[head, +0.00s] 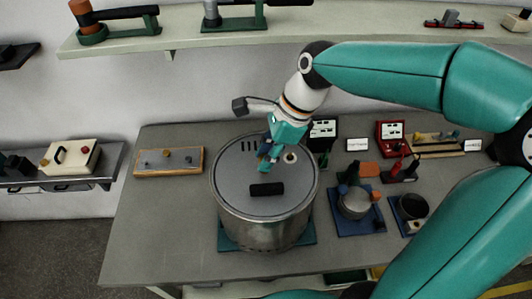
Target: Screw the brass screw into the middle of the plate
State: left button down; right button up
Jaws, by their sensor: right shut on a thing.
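My right gripper (268,162) is over the lid of a large steel pot (262,228), left of a small pale round fitting (290,157) and behind a black block handle (266,190). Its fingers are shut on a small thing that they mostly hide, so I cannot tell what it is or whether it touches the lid. A grey plate in a wooden frame (168,161) lies at the left of the bench with several small screw-like pieces on it. I cannot pick out a brass screw for certain. My left gripper is not in view.
The pot stands on a green mat (308,235). To its right are a blue tray with a metal pan (355,203), a red box (390,132) and tools. A shelf (330,22) runs above. Bare bench (160,225) lies left of the pot.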

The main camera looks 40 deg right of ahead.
jog(key=shift+f+b, duration=0.6)
jog(key=shift+f, duration=0.3)
jog(key=o, duration=1)
jog(key=shift+r, duration=0.1)
jog(key=v, duration=1.1)
jog(key=shift+s+d+r, duration=0.1)
jog(key=shift+d+r, duration=0.05)
jog(key=shift+r, duration=0.15)
